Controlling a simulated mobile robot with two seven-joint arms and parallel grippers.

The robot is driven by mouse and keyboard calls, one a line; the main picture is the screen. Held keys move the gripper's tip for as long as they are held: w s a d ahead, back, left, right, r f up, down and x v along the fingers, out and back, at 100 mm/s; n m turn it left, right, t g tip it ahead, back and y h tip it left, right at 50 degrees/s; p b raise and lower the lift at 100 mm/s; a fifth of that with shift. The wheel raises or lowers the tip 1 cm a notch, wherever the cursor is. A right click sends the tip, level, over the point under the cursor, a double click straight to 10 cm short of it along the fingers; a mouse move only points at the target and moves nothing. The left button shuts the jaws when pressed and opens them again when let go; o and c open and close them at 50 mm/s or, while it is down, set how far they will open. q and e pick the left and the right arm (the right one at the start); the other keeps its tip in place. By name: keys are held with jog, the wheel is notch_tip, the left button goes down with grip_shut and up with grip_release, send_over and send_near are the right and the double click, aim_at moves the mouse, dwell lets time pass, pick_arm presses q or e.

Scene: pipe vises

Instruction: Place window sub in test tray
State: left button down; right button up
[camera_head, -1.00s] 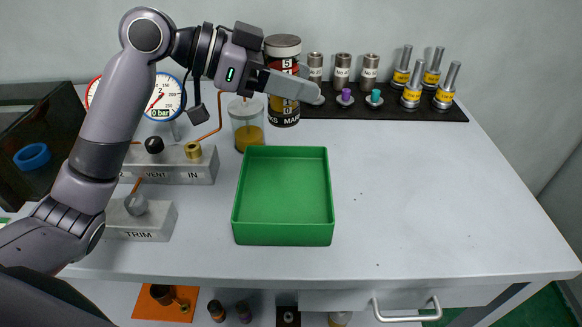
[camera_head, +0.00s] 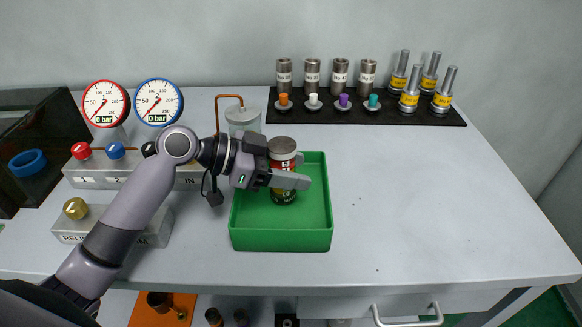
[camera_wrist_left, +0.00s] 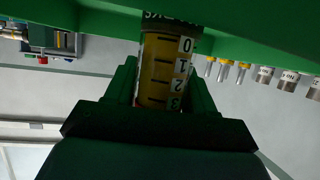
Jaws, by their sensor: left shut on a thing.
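The window sub (camera_head: 283,194) is an upright dark cylinder with a grey cap, a red band and a yellowish window with a number scale. My left gripper (camera_head: 288,178) is shut on its side. The window sub is over the inside of the green test tray (camera_head: 284,239), toward the back; I cannot tell if its base touches the tray floor. In the left wrist view the window sub (camera_wrist_left: 162,68) is between the fingers, its scale showing 0 to 3, with the green tray (camera_wrist_left: 60,22) beyond. My right gripper is not in view.
Two gauges (camera_head: 158,101) and a valve block (camera_head: 90,170) stand at left, with a second block (camera_head: 70,229) in front. A clear jar (camera_head: 243,118) stands behind the tray. A black rack (camera_head: 430,113) holds several fittings at back right. The table's right side is clear.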

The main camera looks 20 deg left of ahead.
pick_arm(q)
jog(key=shift+f, duration=0.1)
jog(key=shift+c, duration=1.9)
grip_release()
jog(key=shift+a, duration=0.1)
jog(key=b+v, duration=0.1)
jog(key=v, duration=1.1)
jog(key=shift+s, duration=0.1)
